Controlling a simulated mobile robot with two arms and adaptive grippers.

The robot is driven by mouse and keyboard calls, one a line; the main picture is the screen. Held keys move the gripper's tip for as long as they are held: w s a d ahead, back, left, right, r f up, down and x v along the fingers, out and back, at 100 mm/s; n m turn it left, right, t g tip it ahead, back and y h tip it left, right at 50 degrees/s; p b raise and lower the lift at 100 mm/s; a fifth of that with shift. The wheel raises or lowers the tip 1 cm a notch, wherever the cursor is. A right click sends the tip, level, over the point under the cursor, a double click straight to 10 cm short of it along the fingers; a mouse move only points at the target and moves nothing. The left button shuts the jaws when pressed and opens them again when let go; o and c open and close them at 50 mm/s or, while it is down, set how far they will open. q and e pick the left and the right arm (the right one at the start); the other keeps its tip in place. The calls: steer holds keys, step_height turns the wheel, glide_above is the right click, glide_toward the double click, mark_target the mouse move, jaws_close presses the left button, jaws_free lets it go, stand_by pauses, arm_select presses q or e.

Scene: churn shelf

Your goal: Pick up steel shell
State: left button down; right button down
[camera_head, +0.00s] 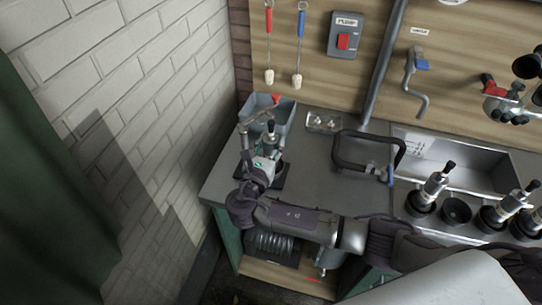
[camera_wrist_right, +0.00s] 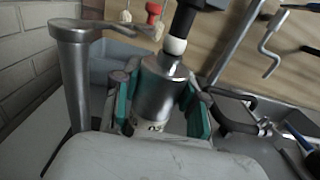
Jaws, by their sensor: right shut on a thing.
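The steel shell (camera_wrist_right: 155,90) is a shiny metal cylinder with a white collar and a black tube on top. It stands roughly upright between the green fingers of my right gripper (camera_wrist_right: 158,105), which is shut on it. In the head view the shell (camera_head: 270,141) shows at the left end of the grey counter, partly hidden by my right gripper (camera_head: 264,162). Its lower end is hidden by my gripper and wrist. My left gripper is not in view.
A grey bin (camera_head: 282,111) and a metal tap-like post (camera_wrist_right: 72,85) stand close to the shell. More shells (camera_head: 432,189) stand in a rack at the right, by a sink (camera_head: 455,165). A dark bent handle (camera_head: 367,136) rises mid-counter. A brick wall (camera_head: 150,100) is at left.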

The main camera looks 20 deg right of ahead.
steer(key=shift+r, duration=0.15)
steer(key=shift+r, duration=0.25)
steer(key=r, duration=0.3)
steer(key=shift+s+d+r+b, duration=0.1)
steer(key=shift+d+r+b, duration=0.1)
steer(key=shift+r+b, duration=0.15)
steer(key=s+d+r+b, duration=0.1)
steer(key=s+d+r, duration=0.5)
steer(key=d, duration=0.3)
steer(key=shift+s+r, duration=0.3)
steer(key=shift+s, duration=0.15)
